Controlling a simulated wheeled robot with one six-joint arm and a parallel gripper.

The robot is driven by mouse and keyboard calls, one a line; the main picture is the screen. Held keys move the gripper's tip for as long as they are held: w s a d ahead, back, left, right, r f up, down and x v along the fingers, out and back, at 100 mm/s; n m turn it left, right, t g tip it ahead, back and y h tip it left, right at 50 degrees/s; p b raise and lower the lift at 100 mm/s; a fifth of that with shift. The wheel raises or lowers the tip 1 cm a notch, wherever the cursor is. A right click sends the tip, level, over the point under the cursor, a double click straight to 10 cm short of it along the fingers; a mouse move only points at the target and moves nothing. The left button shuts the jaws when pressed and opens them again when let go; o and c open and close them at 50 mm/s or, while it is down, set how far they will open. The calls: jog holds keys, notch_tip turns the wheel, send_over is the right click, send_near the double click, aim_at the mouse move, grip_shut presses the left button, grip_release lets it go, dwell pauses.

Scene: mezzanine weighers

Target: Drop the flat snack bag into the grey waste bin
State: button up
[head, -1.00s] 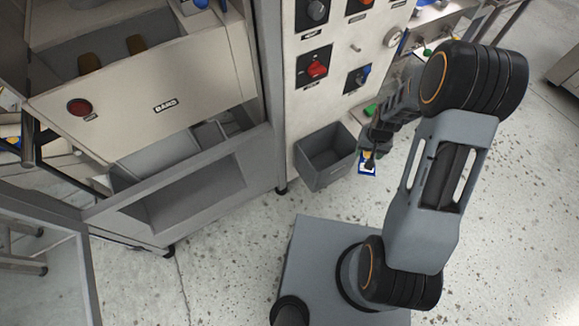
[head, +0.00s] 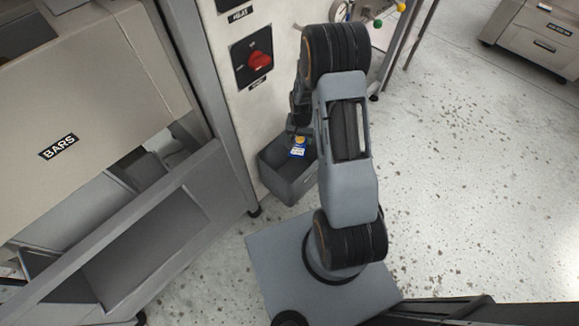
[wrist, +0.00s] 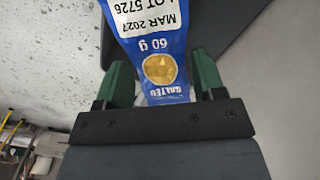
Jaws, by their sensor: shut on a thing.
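The flat snack bag (wrist: 163,45) is blue with a white printed label and a round yellow picture. My gripper (wrist: 163,85) is shut on one end of it, with the green fingers on either side. In the head view the bag (head: 298,148) hangs from my gripper and appears over the opening of the grey waste bin (head: 290,187). In the wrist view a dark grey surface (wrist: 225,25), probably the bin, lies behind the bag.
The pale control panel (head: 222,80) with a red rotary switch (head: 260,61) rises behind the bin. A metal-framed machine marked BARS (head: 60,147) stands at the left. Speckled floor (head: 470,190) is clear at the right, with a beige cabinet (head: 540,35) at the far right.

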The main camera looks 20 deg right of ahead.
jog(key=shift+w+d+f+m+b, duration=0.35)
jog(key=shift+w+f, duration=0.15)
jog(key=shift+f, duration=0.45)
notch_tip(320, 180, down, 5)
jog(key=b, duration=0.3)
jog(key=o, duration=1)
notch_tip(320, 180, up, 14)
jog(key=shift+f+p, duration=0.15)
jog(key=shift+p, duration=0.55)
